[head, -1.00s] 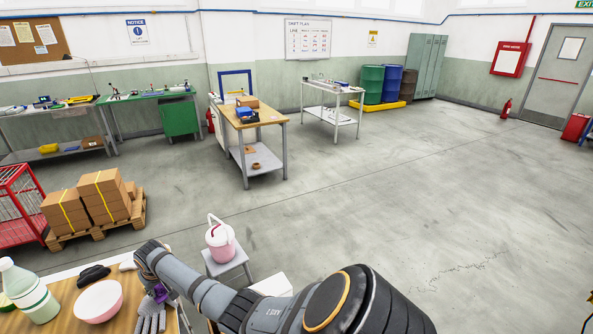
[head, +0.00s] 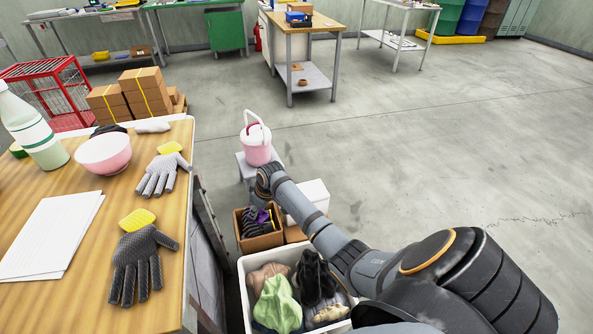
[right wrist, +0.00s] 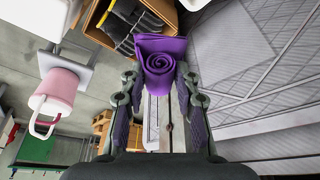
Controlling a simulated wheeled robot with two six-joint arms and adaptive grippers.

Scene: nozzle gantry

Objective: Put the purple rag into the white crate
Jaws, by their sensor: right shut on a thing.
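The purple rag (right wrist: 160,62) is a rolled cloth held between the fingers of my right gripper (right wrist: 160,82) in the right wrist view. In the head view only a small purple patch of the rag (head: 264,215) shows below my right wrist, above or in front of a brown box. The white crate (head: 242,290) is at the bottom centre of the head view, nearer to me than the gripper. It holds several crumpled cloths, among them green, black and pinkish ones. My left gripper is not in view.
A brown box (head: 261,242) with dark items stands just beyond the crate, beside a white box (head: 310,197). A pink bucket (head: 257,150) sits on a stool behind. The wooden table (head: 75,295) at left carries gloves, a bowl, a bottle and paper. Floor at right is clear.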

